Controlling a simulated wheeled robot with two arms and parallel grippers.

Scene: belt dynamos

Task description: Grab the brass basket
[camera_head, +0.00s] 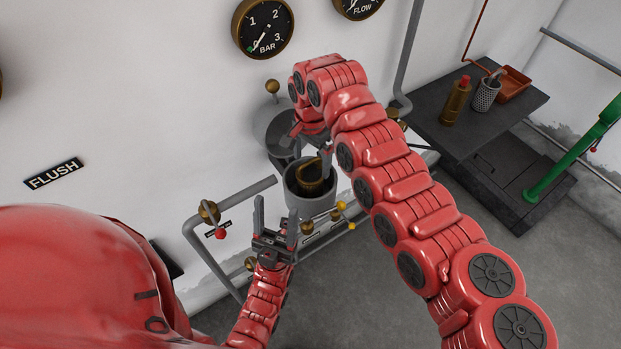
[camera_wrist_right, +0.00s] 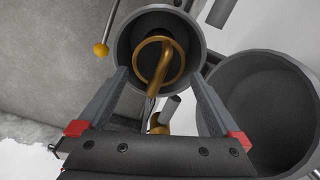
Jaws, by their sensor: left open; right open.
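The brass basket (camera_head: 311,187) sits inside an open grey cylinder (camera_head: 306,204), with its curved brass handle upward. In the right wrist view the basket (camera_wrist_right: 178,62) shows inside the round opening, its handle reaching down between the finger lines. My right gripper (camera_wrist_right: 157,76) is open above the cylinder, its two fingers apart on either side of the handle; I cannot tell whether they touch it. In the head view my right arm partly hides that gripper. My left gripper (camera_head: 275,218) is open and empty, fingers up, left of and below the cylinder.
A larger grey vessel (camera_wrist_right: 270,105) stands beside the cylinder. Grey pipes with brass valves and yellow knobs (camera_head: 341,206) run close by. A dark table (camera_head: 500,125) at the right holds a brass bottle (camera_head: 455,103), a perforated cup (camera_head: 485,95) and an orange tray (camera_head: 514,84).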

